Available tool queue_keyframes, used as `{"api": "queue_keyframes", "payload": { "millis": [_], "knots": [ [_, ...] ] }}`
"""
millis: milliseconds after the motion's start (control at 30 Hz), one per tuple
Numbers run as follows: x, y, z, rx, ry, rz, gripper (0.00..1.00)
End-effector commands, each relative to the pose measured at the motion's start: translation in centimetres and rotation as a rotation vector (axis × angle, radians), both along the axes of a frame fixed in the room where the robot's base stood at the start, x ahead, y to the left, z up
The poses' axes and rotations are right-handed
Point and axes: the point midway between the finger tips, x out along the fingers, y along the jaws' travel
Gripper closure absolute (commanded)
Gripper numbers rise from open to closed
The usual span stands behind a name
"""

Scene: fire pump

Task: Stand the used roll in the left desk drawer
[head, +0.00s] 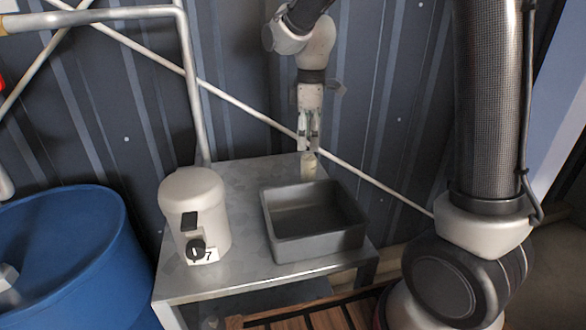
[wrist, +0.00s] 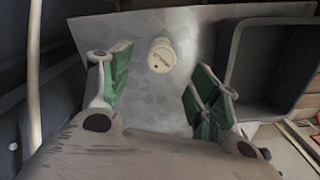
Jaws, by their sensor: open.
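A small cream-coloured cylinder (head: 308,167) stands on the metal table (head: 245,180), behind the grey bin. In the wrist view the cylinder (wrist: 161,55) shows its round end with small dark print, too small to read. I cannot tell whether it is the used roll. My gripper (head: 309,143) points down just above it, fingers apart. In the wrist view my gripper (wrist: 158,84) has green pads either side of a gap, with the cylinder beyond it. No desk drawer shows in either view.
An open grey bin (head: 302,248), looking empty, stands on the table's right side; its rim also shows in the wrist view (wrist: 229,60). A white canister (head: 195,215) stands at the left. A blue barrel (head: 95,260) is left of the table, and a corrugated wall (head: 375,100) behind.

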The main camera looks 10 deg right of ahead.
Motion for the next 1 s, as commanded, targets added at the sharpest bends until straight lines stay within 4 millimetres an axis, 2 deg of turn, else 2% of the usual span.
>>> {"api": "queue_keyframes", "payload": {
  "millis": [167,633,933,1000],
  "knots": [
    [-0.1,0.0,-0.8,-0.001,0.001,0.06,0.38],
    [-0.1,0.1,-7.2,-0.001,0.003,0.059,0.38],
    [-0.1,0.1,-7.8,0.0,0.0,0.058,0.38],
    [-0.1,0.1,-7.8,0.0,0.0,0.058,0.51]
  ]
}}
